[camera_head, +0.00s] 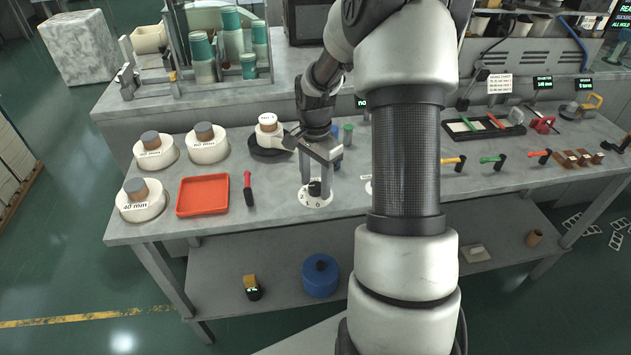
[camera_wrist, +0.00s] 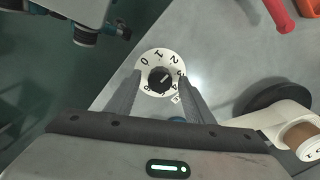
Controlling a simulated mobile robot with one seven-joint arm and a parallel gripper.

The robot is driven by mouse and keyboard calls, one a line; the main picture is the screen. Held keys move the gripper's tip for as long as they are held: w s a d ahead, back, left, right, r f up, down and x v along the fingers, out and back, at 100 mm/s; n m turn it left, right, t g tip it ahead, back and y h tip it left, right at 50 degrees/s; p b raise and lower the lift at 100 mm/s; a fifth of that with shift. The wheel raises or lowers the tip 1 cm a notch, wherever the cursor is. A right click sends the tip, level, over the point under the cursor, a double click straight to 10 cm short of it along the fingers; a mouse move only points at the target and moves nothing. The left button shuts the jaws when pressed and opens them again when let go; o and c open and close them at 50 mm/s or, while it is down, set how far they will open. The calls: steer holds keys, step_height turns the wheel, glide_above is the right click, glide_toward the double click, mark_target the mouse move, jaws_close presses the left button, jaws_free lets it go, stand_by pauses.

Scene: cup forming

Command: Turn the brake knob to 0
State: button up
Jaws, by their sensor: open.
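The brake knob (camera_wrist: 159,79) is a small black knob on a round white dial (camera_wrist: 157,55) with black numbers around its rim. In the wrist view its pale mark seems to point up and right, toward the 2 to 3 side, away from the 0 at the dial's upper left. In the head view the dial (camera_head: 316,202) sits near the table's front edge. My gripper (camera_head: 317,179) points down over it, open, with one finger on each side of the knob. I cannot tell whether the fingers touch the knob.
White spools (camera_head: 209,152) stand further left. A black round base (camera_head: 266,155) with a white spool is behind. Several hammers (camera_head: 492,160) lie to the right, beyond my arm.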

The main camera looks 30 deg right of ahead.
steer(key=c, duration=1)
steer(key=shift+c, duration=0.2)
steer(key=shift+n, duration=0.3)
steer(key=n+p, duration=0.1)
steer(key=n, duration=0.2)
steer(key=shift+r+n, duration=0.1)
steer(key=shift+n, duration=0.3)
steer(key=n+p, duration=0.1)
steer(key=n, duration=0.3)
steer(key=n+p, duration=0.1)
steer(key=n, duration=0.4)
steer(key=shift+n+p, duration=0.45)
steer(key=shift+n, duration=1.75)
